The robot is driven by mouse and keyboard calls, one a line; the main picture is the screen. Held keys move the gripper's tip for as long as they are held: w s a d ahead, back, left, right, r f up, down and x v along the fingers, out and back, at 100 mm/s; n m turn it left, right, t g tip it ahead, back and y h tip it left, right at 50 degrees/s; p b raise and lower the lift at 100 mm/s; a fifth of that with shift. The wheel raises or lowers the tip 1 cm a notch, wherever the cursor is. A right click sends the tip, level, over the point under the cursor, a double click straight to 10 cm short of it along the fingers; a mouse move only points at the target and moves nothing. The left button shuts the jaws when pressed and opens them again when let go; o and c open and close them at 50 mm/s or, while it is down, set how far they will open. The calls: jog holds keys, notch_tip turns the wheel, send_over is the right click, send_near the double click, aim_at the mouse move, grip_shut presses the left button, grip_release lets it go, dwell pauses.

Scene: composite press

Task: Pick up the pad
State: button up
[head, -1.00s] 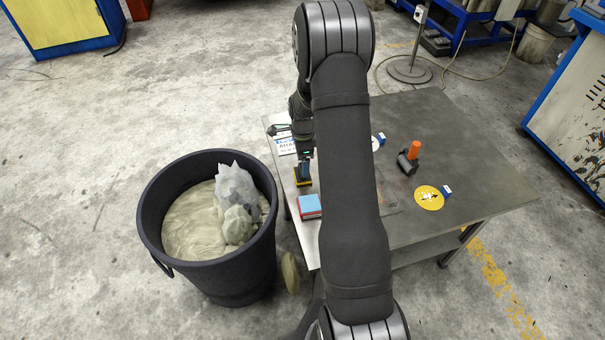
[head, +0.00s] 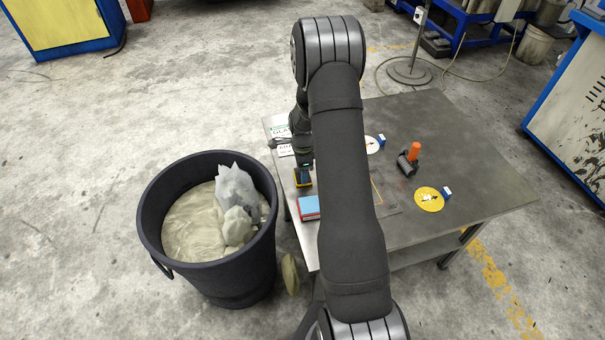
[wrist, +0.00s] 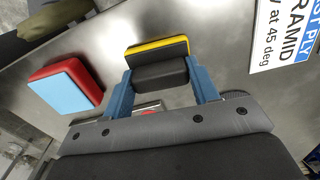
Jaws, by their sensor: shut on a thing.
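A dark pad with a yellow edge (wrist: 158,48) sits between the two blue fingers of my gripper (wrist: 160,74) in the wrist view. The fingers are shut on its dark upper part, one on each side. In the head view the pad's yellow edge (head: 304,184) shows at the left side of the table, directly under my gripper (head: 303,175). I cannot tell whether the pad touches the table. A red block with a light blue face (wrist: 68,86) lies apart from it, to the left in the wrist view; it also shows in the head view (head: 309,207).
A printed sign (wrist: 284,35) lies on the metal table (head: 470,160). An orange-handled roller (head: 410,158), a yellow disc (head: 428,199) and a white disc (head: 373,146) are farther right. A black bin (head: 205,270) with crumpled material stands left of the table. My arm hides the table's middle.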

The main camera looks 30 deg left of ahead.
jog(key=shift+r, duration=0.5)
jog(key=r, duration=0.3)
jog(key=shift+w+d+r, duration=0.1)
jog(key=shift+d+r, duration=0.25)
jog(key=d+r, duration=0.6)
jog(key=d, duration=0.5)
jog(key=shift+w+r, duration=0.15)
jog(key=shift+w, duration=0.3)
jog(key=o, duration=0.3)
jog(key=c, duration=0.3)
jog(key=shift+c, duration=0.2)
